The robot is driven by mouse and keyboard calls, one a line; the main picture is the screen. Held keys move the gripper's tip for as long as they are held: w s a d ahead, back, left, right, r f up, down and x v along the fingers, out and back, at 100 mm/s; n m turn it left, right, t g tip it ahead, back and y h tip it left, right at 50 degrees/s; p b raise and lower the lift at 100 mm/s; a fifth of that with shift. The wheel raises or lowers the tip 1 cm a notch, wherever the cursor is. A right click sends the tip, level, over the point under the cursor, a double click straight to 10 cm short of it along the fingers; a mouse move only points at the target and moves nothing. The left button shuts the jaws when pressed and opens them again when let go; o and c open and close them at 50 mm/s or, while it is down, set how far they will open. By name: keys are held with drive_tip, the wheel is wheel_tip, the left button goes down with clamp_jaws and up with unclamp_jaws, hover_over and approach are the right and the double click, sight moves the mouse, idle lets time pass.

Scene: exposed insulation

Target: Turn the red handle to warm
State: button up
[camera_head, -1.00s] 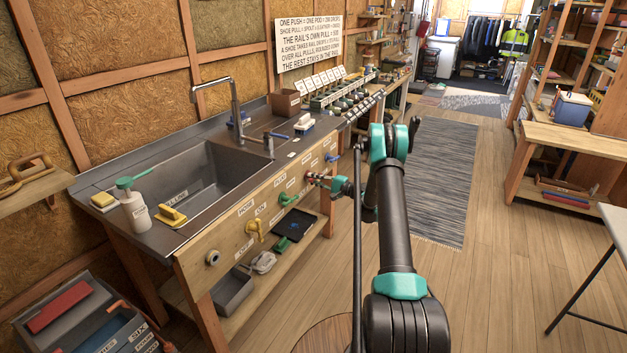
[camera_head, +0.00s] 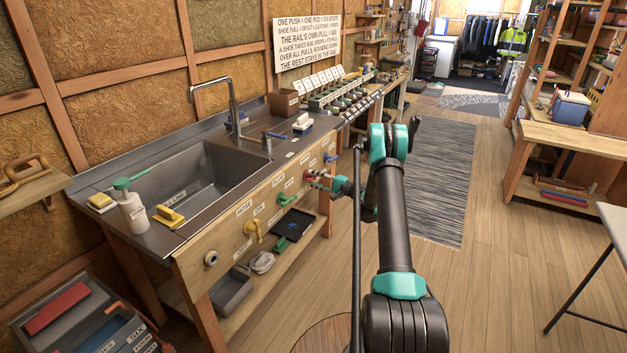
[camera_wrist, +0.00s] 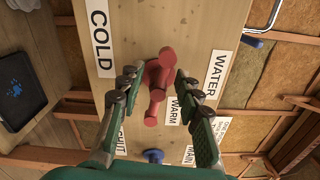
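The red handle (camera_wrist: 157,92) sits on the wooden panel (camera_wrist: 190,22) in the middle of the wrist view. Its bar runs from upper right to lower left, the lower end beside the WARM label (camera_wrist: 175,110). The COLD label (camera_wrist: 100,44) is at upper left. My gripper (camera_wrist: 156,77) is open, with one finger on each side of the handle; gaps show between fingers and handle. In the head view the red handle (camera_head: 314,177) is small on the front panel of the sink bench, and my gripper (camera_head: 332,184) is at it, partly hidden by my arm.
A blue knob (camera_wrist: 153,156) sits below the handle, near the MAIN label (camera_wrist: 189,155). In the head view a green handle (camera_head: 286,199) and a yellow tap (camera_head: 253,231) are to the left on the same panel. A dark tray (camera_head: 292,226) lies on the shelf below.

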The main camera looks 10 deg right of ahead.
drive_tip(key=v, duration=1.1)
drive_tip(key=shift+s+d, duration=0.15)
drive_tip(key=shift+d, duration=0.2)
drive_tip(key=shift+a, duration=0.1)
drive_tip(key=s+a+r+n+g+h, duration=0.25)
drive_tip(key=s+a+r, duration=0.25)
drive_tip(key=s, duration=0.4)
drive_tip(key=s+a+r+n+g+h, duration=0.2)
drive_tip(key=s+a+r+h, duration=0.3)
drive_tip(key=s, duration=0.3)
drive_tip(key=s+d+n+g+h, duration=0.1)
drive_tip(key=s+d+n+h, duration=0.1)
drive_tip(key=s, duration=1.3)
drive_tip(key=s+d+f+n+g+h, duration=0.1)
drive_tip(key=s+h, duration=0.4)
drive_tip(key=s, duration=1)
drive_tip(key=shift+s+d+f+n, duration=0.4)
drive_tip(key=shift+d+n, duration=0.35)
drive_tip(key=shift+d, duration=0.35)
